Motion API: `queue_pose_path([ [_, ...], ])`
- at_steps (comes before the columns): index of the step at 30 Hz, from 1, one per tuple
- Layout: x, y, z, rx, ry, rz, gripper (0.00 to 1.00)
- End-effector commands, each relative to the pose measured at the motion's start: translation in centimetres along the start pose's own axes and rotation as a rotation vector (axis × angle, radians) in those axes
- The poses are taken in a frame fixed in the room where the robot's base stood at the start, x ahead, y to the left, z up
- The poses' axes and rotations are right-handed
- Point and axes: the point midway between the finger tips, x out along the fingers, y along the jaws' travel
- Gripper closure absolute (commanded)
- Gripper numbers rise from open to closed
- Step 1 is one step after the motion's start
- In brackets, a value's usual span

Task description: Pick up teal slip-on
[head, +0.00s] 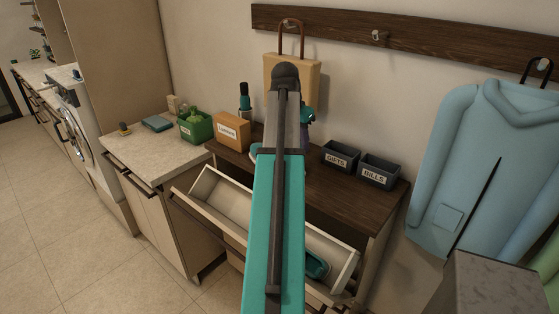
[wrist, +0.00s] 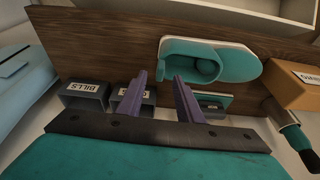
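A teal slip-on (wrist: 238,62) with a pale sole edge lies on the dark wood cabinet top (wrist: 110,40) in the wrist view. In the head view my arm hides most of that spot. Another teal shoe-like item (head: 317,264) lies in the tilted-out cream compartment in the head view. My gripper (wrist: 160,78) has two purple fingers, apart with nothing between them. In the wrist picture they point toward the cabinet top, just left of the slip-on's opening. Contact with it cannot be told. The fingers are mostly hidden in the head view.
Grey bins marked GIFTS (head: 340,156) and BILLS (head: 379,171) stand right of my arm. An orange box (head: 231,130) and a dark-and-teal bottle (head: 245,100) stand left. A tan bag (head: 305,75) and blue coat (head: 480,165) hang on the wall. The open compartment (head: 215,196) juts out below.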

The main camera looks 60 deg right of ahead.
Motion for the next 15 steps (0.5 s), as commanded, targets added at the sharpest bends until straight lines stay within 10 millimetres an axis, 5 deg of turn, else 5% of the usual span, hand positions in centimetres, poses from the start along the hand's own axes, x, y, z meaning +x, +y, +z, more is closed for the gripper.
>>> queue_pose_path([
  [15, 4.4, 0.2, 0.0, 0.001, -0.001, 0.0, 0.67],
])
